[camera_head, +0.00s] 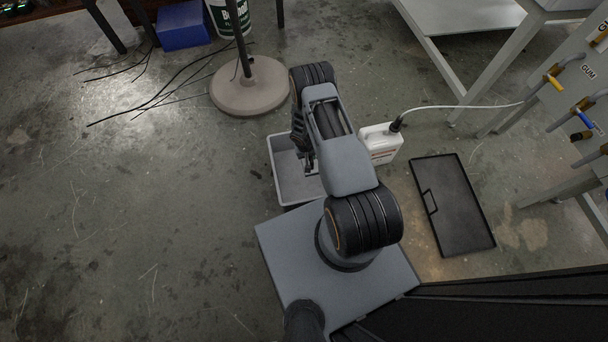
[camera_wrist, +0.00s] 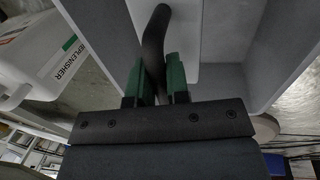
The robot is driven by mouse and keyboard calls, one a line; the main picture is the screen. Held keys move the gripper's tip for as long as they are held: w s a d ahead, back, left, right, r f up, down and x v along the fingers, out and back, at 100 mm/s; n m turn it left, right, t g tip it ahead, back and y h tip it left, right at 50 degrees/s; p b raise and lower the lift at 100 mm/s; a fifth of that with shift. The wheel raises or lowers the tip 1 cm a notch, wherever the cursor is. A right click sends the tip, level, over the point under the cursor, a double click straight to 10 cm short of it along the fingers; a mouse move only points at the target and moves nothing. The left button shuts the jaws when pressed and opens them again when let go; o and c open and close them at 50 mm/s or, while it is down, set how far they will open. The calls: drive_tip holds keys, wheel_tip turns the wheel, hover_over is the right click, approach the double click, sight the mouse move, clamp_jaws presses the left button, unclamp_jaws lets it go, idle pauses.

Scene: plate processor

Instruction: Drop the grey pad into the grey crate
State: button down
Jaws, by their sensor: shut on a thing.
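The grey crate (camera_head: 290,184) stands on the floor beside my base, open at the top, partly covered by my arm in the head view. In the wrist view its pale floor and side walls (camera_wrist: 268,55) surround my gripper's view. Whether the pad touches the crate floor cannot be told. In the head view my gripper (camera_head: 307,165) is over the crate; the pad cannot be made out there.
A white replenisher canister (camera_head: 380,146) with a hose stands right of the crate. A black tray (camera_head: 452,205) lies farther right. A round stand base (camera_head: 250,88) is behind the crate, near a blue box (camera_head: 183,28). The floor to the left is open.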

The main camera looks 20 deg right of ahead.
drive_tip(key=c, duration=1)
unclamp_jaws()
drive_tip(key=shift+r, duration=0.15)
drive_tip(key=a+r+p, duration=0.1)
drive_tip(key=r, duration=0.3)
drive_tip(key=r+p, duration=0.2)
drive_tip(key=r, duration=0.3)
drive_tip(key=a+r+p, duration=0.1)
drive_tip(key=r, duration=0.3)
drive_tip(key=shift+w+a+r, duration=0.2)
drive_tip(key=shift+w+a, duration=0.05)
drive_tip(key=shift+a, duration=0.05)
